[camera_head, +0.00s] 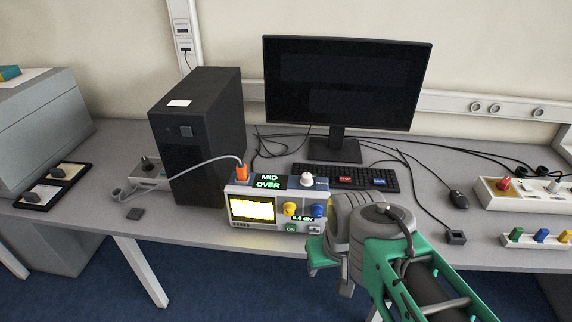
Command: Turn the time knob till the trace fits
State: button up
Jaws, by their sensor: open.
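A small oscilloscope-like instrument (266,207) stands at the table's front edge, with a lit yellow-white screen (252,209) whose trace is too bright to make out. Green displays on it read "MID OVER" (268,182) and what looks like "8.0 div". A yellow knob (290,209) and a blue knob (318,211) sit on its front, and a white knob (307,179) is on top. I cannot tell which is the time knob. My gripper (328,270) is open at the right of the instrument, in front of the table edge, apart from the knobs. Part of it is hidden by my wrist.
An orange plug (242,173) with a grey cable is on the instrument's top left. Behind are a black computer tower (198,135), a monitor (345,83) and a keyboard (350,178). A white box (520,194) with knobs stands far right.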

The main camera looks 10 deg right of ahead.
aim_at(317, 209)
jog(key=z, duration=0.4)
jog(key=k, duration=1)
jog(key=u, duration=0.9)
jog(key=i, duration=0.9)
jog(key=u, duration=0.6)
